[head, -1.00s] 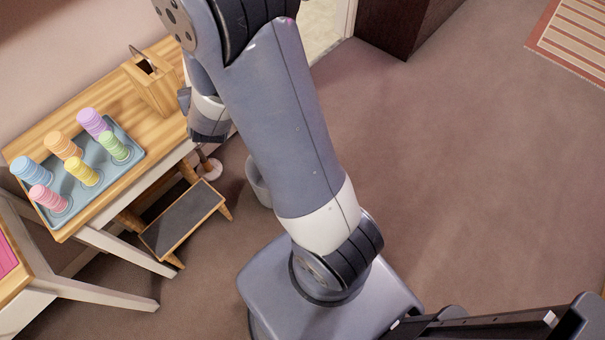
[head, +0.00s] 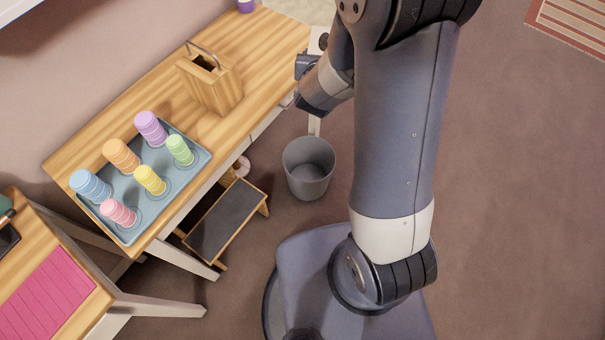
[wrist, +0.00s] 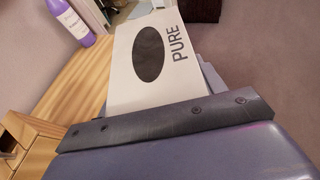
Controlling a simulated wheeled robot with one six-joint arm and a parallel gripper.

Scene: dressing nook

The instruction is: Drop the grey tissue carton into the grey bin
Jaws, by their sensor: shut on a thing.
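The tissue carton (wrist: 130,85) shows in the wrist view as a pale grey-white box with a dark oval and the word PURE. My gripper (wrist: 208,78) is shut on it; the dark bar and blue-grey body in front hide its near end. In the head view my wrist is at the table's right edge, above and beyond the bin, and I cannot make out the carton there. The grey bin (head: 308,188) stands upright on the floor, right of the table. Its inside looks empty.
The wooden table (head: 255,125) holds a blue tray (head: 125,225) with several coloured stacks and a wooden box with a handle (head: 215,90). A purple bottle (wrist: 72,20) stands at its far end. A step stool (head: 225,220) is left of the bin.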

